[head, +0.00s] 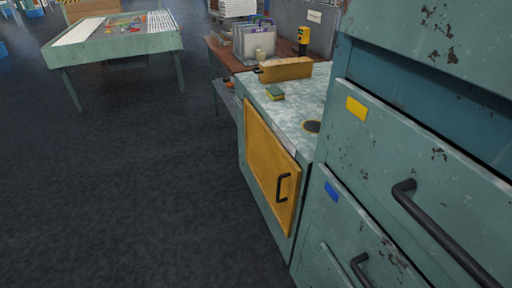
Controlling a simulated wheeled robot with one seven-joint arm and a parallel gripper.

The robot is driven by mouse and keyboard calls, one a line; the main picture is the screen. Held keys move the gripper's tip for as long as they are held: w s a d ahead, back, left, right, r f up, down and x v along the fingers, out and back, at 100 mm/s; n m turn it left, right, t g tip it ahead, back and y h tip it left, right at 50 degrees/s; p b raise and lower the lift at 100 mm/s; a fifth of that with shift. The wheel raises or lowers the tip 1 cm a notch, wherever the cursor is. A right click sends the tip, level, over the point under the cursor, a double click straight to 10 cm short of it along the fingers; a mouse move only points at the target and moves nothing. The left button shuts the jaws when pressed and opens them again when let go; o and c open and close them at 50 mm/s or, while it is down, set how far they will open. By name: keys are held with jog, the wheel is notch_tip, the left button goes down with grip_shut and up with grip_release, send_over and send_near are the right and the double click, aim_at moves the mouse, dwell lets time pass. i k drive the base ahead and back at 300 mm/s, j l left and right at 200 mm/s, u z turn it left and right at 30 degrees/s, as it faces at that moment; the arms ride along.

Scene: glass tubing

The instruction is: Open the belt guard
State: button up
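A yellow panel door (269,166), which looks like the belt guard, is on the front of a green cabinet with a mottled top (296,100). The door appears shut, flat against the cabinet front. A black bar handle (282,187) stands upright near its right edge. My gripper is not in view, so its distance from the door cannot be told.
A tall green drawer unit (400,170) with black handles stands close on the right. A green table (113,45) stands at the back left. The dark floor (140,190) is clear.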

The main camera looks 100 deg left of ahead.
aim_at(262, 155)
jog(key=u, duration=2.6)
jog(key=i+l+u, duration=0.15)
jog(key=u, duration=0.25)
jog(key=i+l+u, duration=0.35)
jog(key=j, duration=0.1)
